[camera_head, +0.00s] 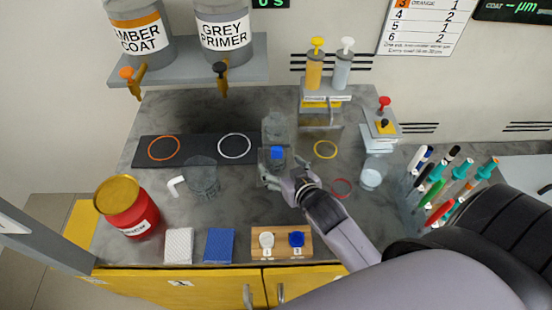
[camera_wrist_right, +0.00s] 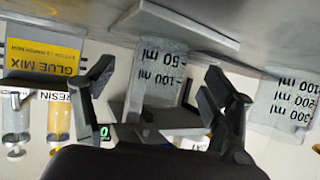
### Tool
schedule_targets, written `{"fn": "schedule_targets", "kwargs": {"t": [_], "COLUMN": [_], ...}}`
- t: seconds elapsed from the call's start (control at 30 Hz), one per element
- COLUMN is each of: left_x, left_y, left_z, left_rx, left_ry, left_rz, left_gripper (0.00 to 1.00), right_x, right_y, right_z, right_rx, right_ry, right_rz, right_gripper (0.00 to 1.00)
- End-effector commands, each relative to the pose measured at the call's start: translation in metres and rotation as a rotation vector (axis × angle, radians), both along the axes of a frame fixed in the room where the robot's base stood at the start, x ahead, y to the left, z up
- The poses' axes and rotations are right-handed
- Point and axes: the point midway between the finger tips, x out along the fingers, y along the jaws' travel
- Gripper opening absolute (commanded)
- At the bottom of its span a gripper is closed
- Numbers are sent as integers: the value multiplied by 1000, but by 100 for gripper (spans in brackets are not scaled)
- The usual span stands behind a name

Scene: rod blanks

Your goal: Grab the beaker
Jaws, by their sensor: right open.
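A clear beaker (camera_head: 275,126) stands on the grey bench near the middle of the head view. In the right wrist view, which is upside down, a beaker marked 50 and 100 ml (camera_wrist_right: 160,82) appears between the fingertips. My right gripper (camera_head: 272,164) is open and empty, in front of the clear beaker and partly overlapping its lower area. In the wrist view its two black fingers (camera_wrist_right: 158,92) are spread wide. I cannot tell how much gap is left to the glass. Another beaker marked up to 300 ml (camera_wrist_right: 284,106) shows at the right there. My left gripper is out of view.
A clear jug with a white handle (camera_head: 203,178) stands left of the gripper, a small glass (camera_head: 373,174) to the right. A glue dispenser (camera_head: 326,97) stands behind. A red can (camera_head: 128,208) is at left; a pen holder (camera_head: 420,205) is near my right arm.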

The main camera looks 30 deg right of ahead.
Motion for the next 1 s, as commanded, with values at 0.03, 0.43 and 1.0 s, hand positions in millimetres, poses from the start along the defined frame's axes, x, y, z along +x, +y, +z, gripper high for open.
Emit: {"fn": "schedule_targets", "kwargs": {"t": [0.03, 0.43, 1.0], "left_x": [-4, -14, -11], "left_y": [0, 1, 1], "left_z": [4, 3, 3], "left_rx": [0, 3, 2], "left_ry": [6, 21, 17], "left_rz": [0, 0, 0], "left_gripper": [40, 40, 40], "right_x": [8, 27, 27], "right_y": [0, -1, -1], "right_z": [0, -12, -12], "right_rx": [-1, 0, 0], "right_ry": [-1, 0, 0], "right_rz": [0, 0, 0], "right_gripper": [77, 77, 43]}}
